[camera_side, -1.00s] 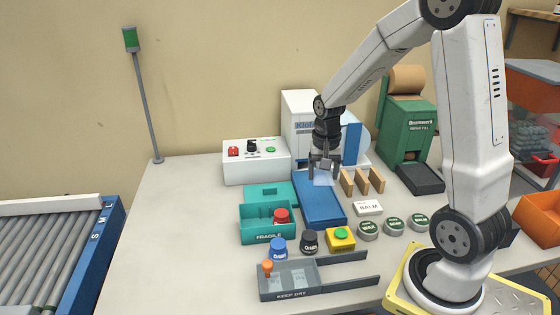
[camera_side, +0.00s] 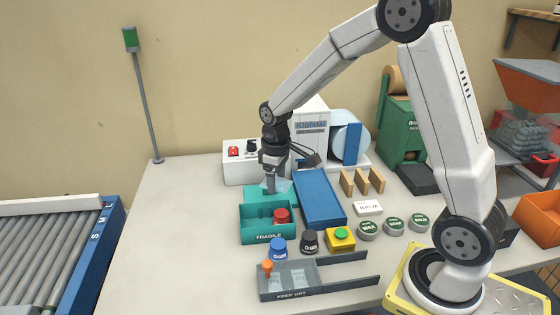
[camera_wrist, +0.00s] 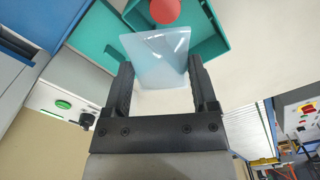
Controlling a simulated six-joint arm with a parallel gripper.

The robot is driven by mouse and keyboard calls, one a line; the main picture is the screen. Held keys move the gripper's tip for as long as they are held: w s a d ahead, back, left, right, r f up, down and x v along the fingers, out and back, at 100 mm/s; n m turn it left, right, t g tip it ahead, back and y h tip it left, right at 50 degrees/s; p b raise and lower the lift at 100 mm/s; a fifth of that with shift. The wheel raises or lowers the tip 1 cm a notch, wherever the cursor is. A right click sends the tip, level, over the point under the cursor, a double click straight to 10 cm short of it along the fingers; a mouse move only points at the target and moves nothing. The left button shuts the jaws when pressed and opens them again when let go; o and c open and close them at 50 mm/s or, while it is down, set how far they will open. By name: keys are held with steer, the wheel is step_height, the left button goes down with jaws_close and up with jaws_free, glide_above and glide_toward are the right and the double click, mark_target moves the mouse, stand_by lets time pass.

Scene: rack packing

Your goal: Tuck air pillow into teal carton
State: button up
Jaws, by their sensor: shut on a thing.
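The air pillow (camera_wrist: 155,62) is a clear, pale blue film pouch. My gripper (camera_wrist: 160,85) is shut on it in the wrist view, with a finger on each side. In the side view my gripper (camera_side: 272,185) holds the pillow (camera_side: 283,186) over the back of the teal carton (camera_side: 250,222), near its raised rear flap (camera_side: 258,194). The carton is open, marked FRAGILE, and has a red-lidded jar (camera_side: 281,215) inside at the right. In the wrist view the jar's red lid (camera_wrist: 165,11) shows just beyond the pillow.
A blue tray (camera_side: 320,197) lies right of the carton. A blue jar (camera_side: 278,248), a black jar (camera_side: 310,240) and a yellow button box (camera_side: 341,238) stand in front. A white control box (camera_side: 238,171) stands behind. The table left of the carton is clear.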

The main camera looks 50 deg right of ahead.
mark_target(255, 207)
steer(key=w+a+n, duration=0.1)
steer(key=n, duration=0.1)
steer(key=w+a+n, duration=0.1)
steer(key=a+n, duration=0.1)
steer(key=w+a+n, duration=0.1)
steer(key=a+n, duration=0.1)
steer(key=shift+f, duration=0.25)
steer(key=shift+s+f, duration=0.1)
steer(key=shift+f, duration=3.4)
steer(key=o, duration=1.1)
steer(key=shift+r, duration=0.1)
steer(key=shift+r, duration=3.85)
